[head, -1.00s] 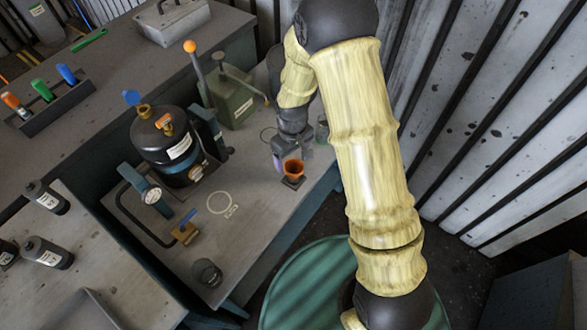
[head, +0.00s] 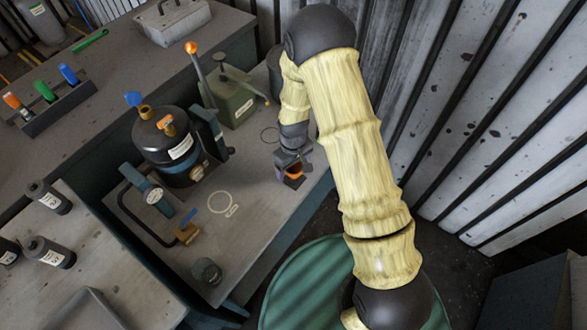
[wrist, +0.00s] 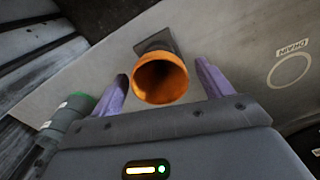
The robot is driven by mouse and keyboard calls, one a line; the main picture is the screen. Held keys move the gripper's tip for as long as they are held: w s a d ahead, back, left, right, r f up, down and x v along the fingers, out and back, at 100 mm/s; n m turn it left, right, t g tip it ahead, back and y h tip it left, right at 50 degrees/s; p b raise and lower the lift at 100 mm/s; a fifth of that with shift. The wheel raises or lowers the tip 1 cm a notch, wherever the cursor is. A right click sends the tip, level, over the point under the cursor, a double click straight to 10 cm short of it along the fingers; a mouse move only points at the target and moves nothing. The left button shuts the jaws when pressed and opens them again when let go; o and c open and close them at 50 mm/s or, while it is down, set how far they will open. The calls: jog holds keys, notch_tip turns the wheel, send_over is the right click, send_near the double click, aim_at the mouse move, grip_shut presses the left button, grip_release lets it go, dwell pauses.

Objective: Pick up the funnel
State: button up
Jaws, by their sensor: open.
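The funnel (wrist: 160,80) is orange with a wide round mouth, and it stands on a small dark square base on the grey bench. In the wrist view it sits between the two purple fingers of my gripper (wrist: 168,85), which are spread apart with a gap on each side. In the head view my gripper (head: 292,170) is low over the right end of the bench, and only part of the orange funnel (head: 294,175) shows below it. The funnel's lower part is hidden by its own mouth in the wrist view.
A green-capped bottle (wrist: 70,112) lies close to the left finger in the wrist view.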

dwell(0.4)
jog(key=c, duration=0.8)
jog(key=shift+r, duration=0.1)
jog(key=shift+c, duration=0.2)
notch_tip(320, 180, up, 10)
jog(key=shift+f+b, duration=0.1)
jog(key=shift+b, duration=0.2)
jog(key=shift+w+f, duration=0.1)
